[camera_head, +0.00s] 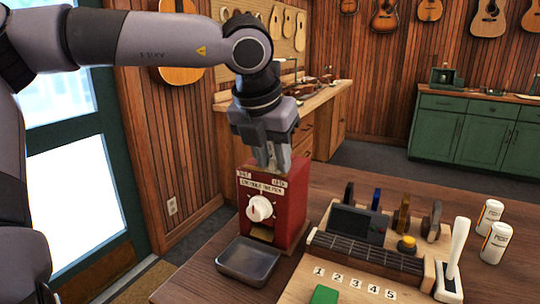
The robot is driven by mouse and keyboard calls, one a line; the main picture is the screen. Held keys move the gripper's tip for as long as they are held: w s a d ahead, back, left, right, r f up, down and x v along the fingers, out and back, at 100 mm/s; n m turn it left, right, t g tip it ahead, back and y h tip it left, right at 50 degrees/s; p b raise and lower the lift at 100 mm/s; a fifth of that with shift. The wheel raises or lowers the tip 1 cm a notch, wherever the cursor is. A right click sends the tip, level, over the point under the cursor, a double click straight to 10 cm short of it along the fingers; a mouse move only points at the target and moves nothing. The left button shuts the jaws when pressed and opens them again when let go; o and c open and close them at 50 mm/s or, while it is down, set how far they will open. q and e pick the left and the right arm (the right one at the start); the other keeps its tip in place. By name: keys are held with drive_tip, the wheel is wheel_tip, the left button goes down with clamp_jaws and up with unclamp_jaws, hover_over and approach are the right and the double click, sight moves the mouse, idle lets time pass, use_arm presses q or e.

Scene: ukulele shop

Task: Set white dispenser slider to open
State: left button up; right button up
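A red dispenser box (273,205) stands upright on the wooden table, with a white label with small print on its front. A round white knob (260,208) sits on its front face below the label. I cannot make out a separate slider. My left gripper (272,165) points down at the top of the red box, above the knob. I cannot tell whether its fingertips touch the box or how far apart they are. My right gripper is not in view.
A dark metal tray (248,262) lies in front of the box. To the right stand a wooden board with a fretboard (365,252), a white lever (455,250) and two white canisters (495,242). A green block (324,295) lies near the front.

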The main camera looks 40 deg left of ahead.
use_arm(q)
drive_tip(key=shift+r, duration=0.1)
drive_tip(key=v, duration=0.7)
drive_tip(key=shift+d, duration=0.1)
drive_tip(key=shift+s, duration=0.1)
idle(0.6)
